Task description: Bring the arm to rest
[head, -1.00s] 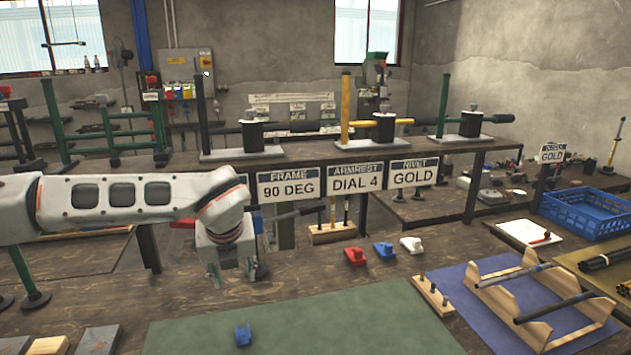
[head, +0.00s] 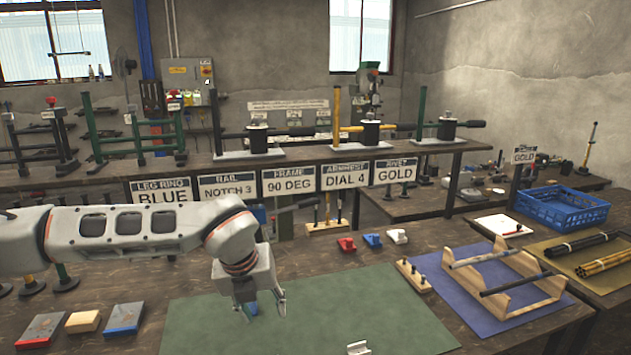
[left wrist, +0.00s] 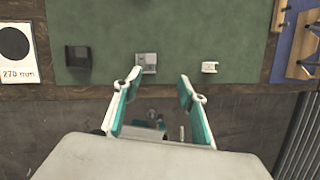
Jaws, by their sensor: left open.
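My left gripper (head: 262,308) hangs from the arm that comes in from the left, pointing down over the left part of the green mat (head: 330,310). Its teal-lined fingers are apart, and they also show apart in the left wrist view (left wrist: 160,84). I see nothing held between them. A blue patch shows by the fingertips in the head view; I cannot tell whether it is a finger or a separate piece. In the wrist view a grey block (left wrist: 146,62) lies on the mat beyond the fingers. My right gripper is not in view.
The wrist view shows a black block (left wrist: 77,58) and a white piece (left wrist: 209,67) on the mat. A wooden rack (head: 505,280) stands right; presses line the back bench.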

